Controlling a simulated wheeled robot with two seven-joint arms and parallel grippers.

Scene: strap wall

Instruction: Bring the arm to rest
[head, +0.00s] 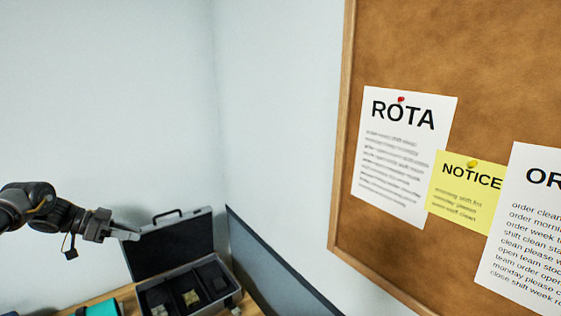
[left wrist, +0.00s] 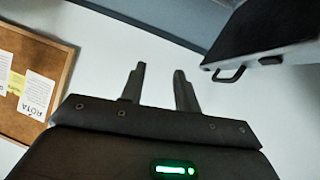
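My left arm comes in from the left in the head view. Its gripper (head: 128,235) points right, in front of the upper left corner of the open case's raised lid (head: 170,245). In the left wrist view its two fingers (left wrist: 158,78) stand apart with nothing between them, only pale wall behind. The case (left wrist: 265,35) shows there at the upper right, its handle clear of the fingers. My right gripper is in neither view.
The grey case (head: 228,300) has dark compartments holding small pale items and stands on a wooden surface. A teal object (head: 102,309) lies left of it, a dark panel (head: 275,265) right. A corkboard (head: 480,60) with pinned papers hangs at right.

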